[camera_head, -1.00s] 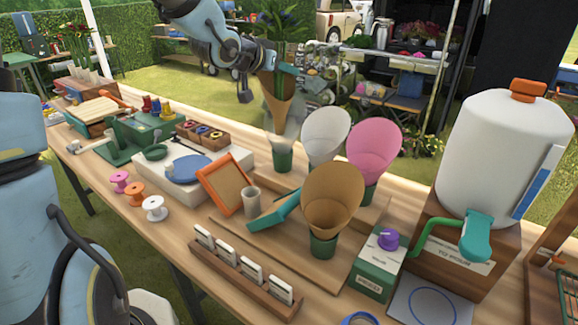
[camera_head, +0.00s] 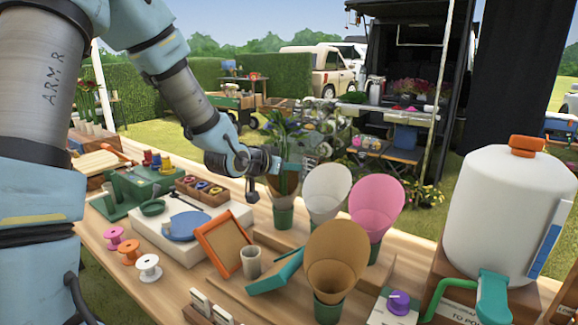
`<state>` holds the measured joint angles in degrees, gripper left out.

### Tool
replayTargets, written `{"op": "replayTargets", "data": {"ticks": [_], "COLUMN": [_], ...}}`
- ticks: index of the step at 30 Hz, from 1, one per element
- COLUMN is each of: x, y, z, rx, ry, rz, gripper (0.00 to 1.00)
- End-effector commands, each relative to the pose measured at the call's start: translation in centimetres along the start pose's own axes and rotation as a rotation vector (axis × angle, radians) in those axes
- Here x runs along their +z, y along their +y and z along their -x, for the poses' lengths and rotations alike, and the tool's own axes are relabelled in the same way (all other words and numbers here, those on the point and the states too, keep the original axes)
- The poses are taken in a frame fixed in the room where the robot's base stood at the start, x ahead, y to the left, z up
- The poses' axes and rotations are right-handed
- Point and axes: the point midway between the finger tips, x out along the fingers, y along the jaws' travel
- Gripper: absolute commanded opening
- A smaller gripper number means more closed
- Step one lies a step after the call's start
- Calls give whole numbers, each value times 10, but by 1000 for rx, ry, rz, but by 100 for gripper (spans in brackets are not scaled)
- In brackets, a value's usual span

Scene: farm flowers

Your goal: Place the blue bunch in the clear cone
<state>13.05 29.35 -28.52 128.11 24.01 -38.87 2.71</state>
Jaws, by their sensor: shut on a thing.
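The blue bunch (camera_head: 284,137), dark blue blooms among green leaves, rises from a brown wrapper (camera_head: 288,184) at the centre of the view. My gripper (camera_head: 278,166) is shut on it from the left, at the top of the wrapper. The clear cone (camera_head: 283,203) is hard to make out; it stands in a green cup on the table, left of the white cone. The lower wrapper lines up with this cone and appears to be down in it. I cannot tell whether it is fully seated.
A white cone (camera_head: 325,192), a pink cone (camera_head: 376,211) and a brown cone (camera_head: 335,262) stand close by on the right in green cups. An orange frame (camera_head: 222,247) and a beige cup (camera_head: 251,262) are in front. A large white dispenser (camera_head: 505,210) stands at right.

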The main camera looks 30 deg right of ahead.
Motion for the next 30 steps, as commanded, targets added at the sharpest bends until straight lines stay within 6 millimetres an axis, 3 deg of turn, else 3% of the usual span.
{"op": "replayTargets", "data": {"ticks": [8,9,16,26,30], "x": [3,3,2,-1,-1], "y": [0,0,0,0,-2], "z": [-2,-1,-1,0,15], "rx": [0,0,0,0,-4], "ry": [1,0,0,0,1], "rz": [0,0,0,0,-1], "gripper": [0,32,58,59,59]}}
